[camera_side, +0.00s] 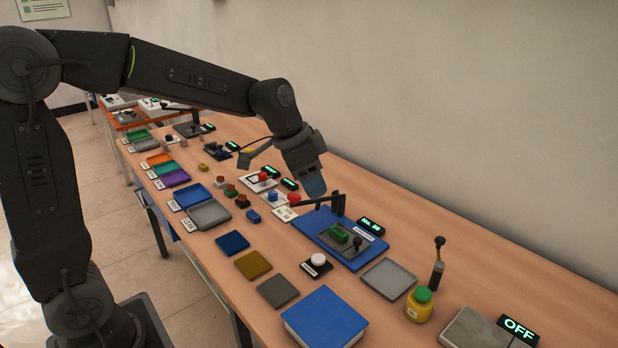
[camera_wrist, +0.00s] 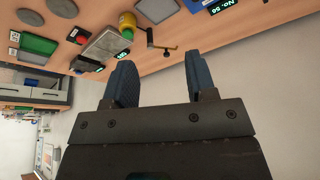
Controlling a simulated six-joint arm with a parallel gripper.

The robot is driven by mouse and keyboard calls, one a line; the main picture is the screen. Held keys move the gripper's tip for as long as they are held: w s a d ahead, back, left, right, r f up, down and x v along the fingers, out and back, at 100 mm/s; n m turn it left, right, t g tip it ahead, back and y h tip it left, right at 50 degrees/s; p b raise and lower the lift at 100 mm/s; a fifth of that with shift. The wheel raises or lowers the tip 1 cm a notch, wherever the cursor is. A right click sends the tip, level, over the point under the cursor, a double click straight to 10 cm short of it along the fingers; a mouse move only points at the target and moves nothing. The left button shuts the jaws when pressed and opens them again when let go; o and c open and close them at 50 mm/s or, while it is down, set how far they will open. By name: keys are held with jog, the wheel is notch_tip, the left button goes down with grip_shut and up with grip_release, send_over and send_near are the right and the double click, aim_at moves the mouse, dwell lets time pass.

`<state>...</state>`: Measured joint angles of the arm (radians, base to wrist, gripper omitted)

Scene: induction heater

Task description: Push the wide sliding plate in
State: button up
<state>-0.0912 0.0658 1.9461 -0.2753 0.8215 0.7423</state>
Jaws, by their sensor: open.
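A grey plate (camera_side: 326,242) with a green block (camera_side: 340,233) and a black knob (camera_side: 357,243) on it lies on a blue base (camera_side: 311,230) in the side view. It looks like the wide sliding plate, but I cannot tell for sure or see how far in it is. A dark lever arm (camera_side: 318,200) stands at the back of the base. My gripper (camera_side: 316,188) is above and behind the base, apart from the plate. In the wrist view my gripper (camera_wrist: 158,62) has its two blue fingers spread with nothing between them. The plate is not clear there.
A display reading No. 56 (camera_side: 371,227) sits behind the base. A grey tray (camera_side: 389,279), a yellow jar (camera_side: 419,304) and an upright black-knobbed lever (camera_side: 438,262) stand to the right. A white button (camera_side: 318,262) and coloured plates lie in front. The wall is close behind.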

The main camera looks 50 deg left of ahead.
jog(key=shift+s+d+r, duration=0.1)
jog(key=shift+s+r, duration=0.05)
jog(key=shift+s, duration=0.2)
jog(key=n+h, duration=0.1)
jog(key=n, duration=3.2)
send_near(356, 238)
jog(key=shift+g, duration=0.4)
jog(key=x, duration=0.9)
jog(key=shift+w+d, duration=0.2)
jog(key=shift+w, duration=0.15)
jog(key=shift+c, duration=0.5)
grip_shut()
jog(key=shift+a, duration=0.1)
